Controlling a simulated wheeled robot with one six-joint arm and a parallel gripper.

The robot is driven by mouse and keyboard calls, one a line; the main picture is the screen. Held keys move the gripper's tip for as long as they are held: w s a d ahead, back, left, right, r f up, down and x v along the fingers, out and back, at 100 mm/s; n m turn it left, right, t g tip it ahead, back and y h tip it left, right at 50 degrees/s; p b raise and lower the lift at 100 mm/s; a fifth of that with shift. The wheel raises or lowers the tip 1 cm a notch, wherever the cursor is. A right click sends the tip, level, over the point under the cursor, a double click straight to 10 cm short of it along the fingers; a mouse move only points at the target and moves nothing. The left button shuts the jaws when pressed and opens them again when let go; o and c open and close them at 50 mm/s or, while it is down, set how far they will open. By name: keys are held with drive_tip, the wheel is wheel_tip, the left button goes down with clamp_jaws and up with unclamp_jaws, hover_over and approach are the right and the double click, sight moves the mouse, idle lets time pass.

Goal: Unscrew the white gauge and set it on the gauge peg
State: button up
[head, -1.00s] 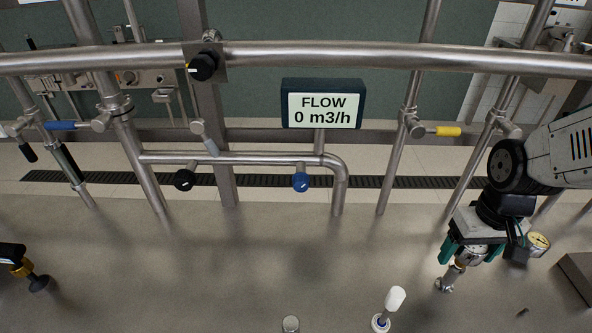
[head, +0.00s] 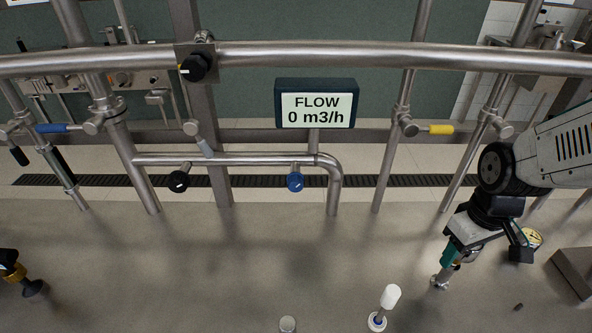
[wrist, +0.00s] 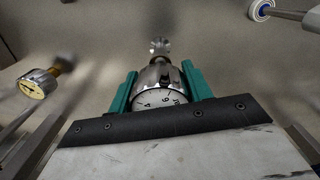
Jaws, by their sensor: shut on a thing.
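The white gauge (wrist: 160,98), with a white numbered face and a polished metal rim, sits between the two teal fingers of my gripper (wrist: 160,88) in the wrist view. My gripper is shut on it. In the head view my gripper (head: 460,254) is at the right, over a metal fitting (head: 440,282) on the floor plate, and the gauge is mostly hidden. A metal fitting (wrist: 159,46) shows just beyond the gauge in the wrist view; I cannot tell whether the gauge is still joined to it. I cannot identify the gauge peg for certain.
A second gauge (wrist: 38,84) with a cream face and brass stem is close at left in the wrist view, also seen in the head view (head: 533,238). A white-handled thing (head: 390,298) stands left of my gripper. A grey box (head: 575,270) is at right.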

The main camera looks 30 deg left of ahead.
drive_tip(key=n, duration=0.3)
idle(0.4)
drive_tip(key=n, duration=0.3)
drive_tip(key=shift+n, duration=0.3)
drive_tip(key=shift+w+n, duration=0.1)
drive_tip(key=shift+n, duration=1.5)
